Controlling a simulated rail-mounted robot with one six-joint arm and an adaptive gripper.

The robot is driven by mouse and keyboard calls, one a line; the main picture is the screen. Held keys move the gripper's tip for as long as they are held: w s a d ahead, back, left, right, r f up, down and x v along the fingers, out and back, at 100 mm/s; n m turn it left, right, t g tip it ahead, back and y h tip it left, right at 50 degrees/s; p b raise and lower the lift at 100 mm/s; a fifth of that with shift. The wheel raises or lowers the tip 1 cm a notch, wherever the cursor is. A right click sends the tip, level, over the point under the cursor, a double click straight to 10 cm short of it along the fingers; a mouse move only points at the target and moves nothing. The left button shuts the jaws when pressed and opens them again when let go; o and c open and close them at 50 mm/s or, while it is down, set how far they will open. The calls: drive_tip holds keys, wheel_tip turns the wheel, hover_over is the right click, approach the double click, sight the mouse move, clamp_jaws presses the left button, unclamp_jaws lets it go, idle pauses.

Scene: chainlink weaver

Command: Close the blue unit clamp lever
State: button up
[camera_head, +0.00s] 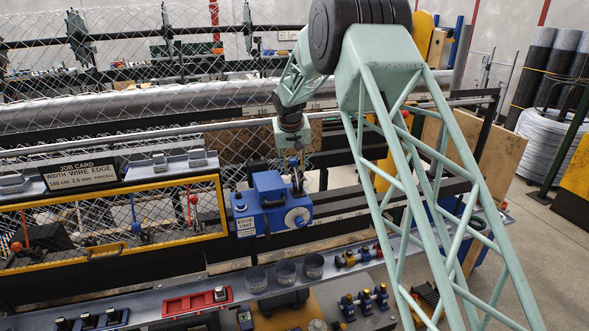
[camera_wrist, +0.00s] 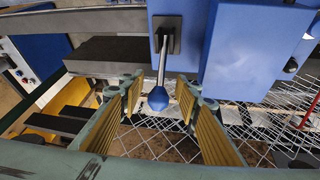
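The blue edge unit (camera_head: 270,208) sits on the rail in the middle of the head view, with a white label on its front. In the wrist view, the blue unit (camera_wrist: 255,55) fills the upper right. Its clamp lever (camera_wrist: 161,70) is a metal rod running from a dark bracket to a blue knob (camera_wrist: 158,98). My gripper (camera_wrist: 162,92) is open, its yellow-padded fingers on either side of the knob with gaps visible. In the head view my gripper (camera_head: 297,172) is at the unit's upper right, too small to read the fingers.
A yellow-framed panel (camera_head: 115,250) stands left of the unit, with a job card (camera_head: 77,170) above. Chain-link mesh (camera_head: 100,70) lies behind. Below is a grey shelf (camera_head: 205,284) with clear cups (camera_head: 285,272) and a red tray (camera_head: 197,301). My green lattice arm covers the right side.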

drive_tip(key=shift+w+f, duration=0.25)
drive_tip(key=shift+f, duration=0.35)
clamp_jaws()
drive_tip(key=shift+w+r, duration=0.1)
